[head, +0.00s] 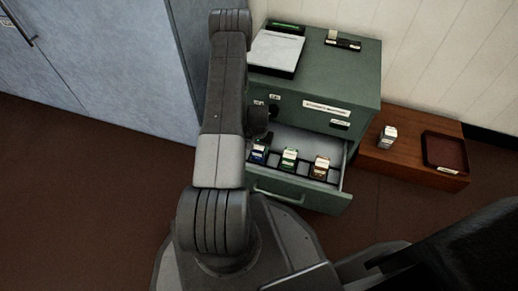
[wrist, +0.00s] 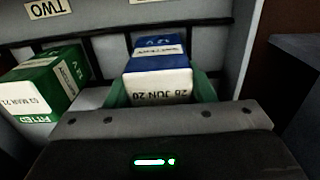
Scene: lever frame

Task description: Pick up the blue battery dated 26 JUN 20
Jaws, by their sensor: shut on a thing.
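The blue battery dated 26 JUN 20 (wrist: 158,62) has a blue body and a white end with the date on it, upside down in the wrist view. My gripper (wrist: 160,88) is shut on it, with a green finger on each side. The battery is still within the drawer's row of slots. The blue battery also shows in the head view (head: 259,154), at the left of the row beside my arm. My gripper's fingers cannot be made out in the head view.
A green battery (wrist: 48,86) stands beside the blue one; a brown one (head: 320,167) is beyond it. They sit in the open drawer (head: 300,197) of a green cabinet (head: 350,85). A wooden stand (head: 400,165) holds a white battery (head: 388,137) and a red-brown tray (head: 445,150).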

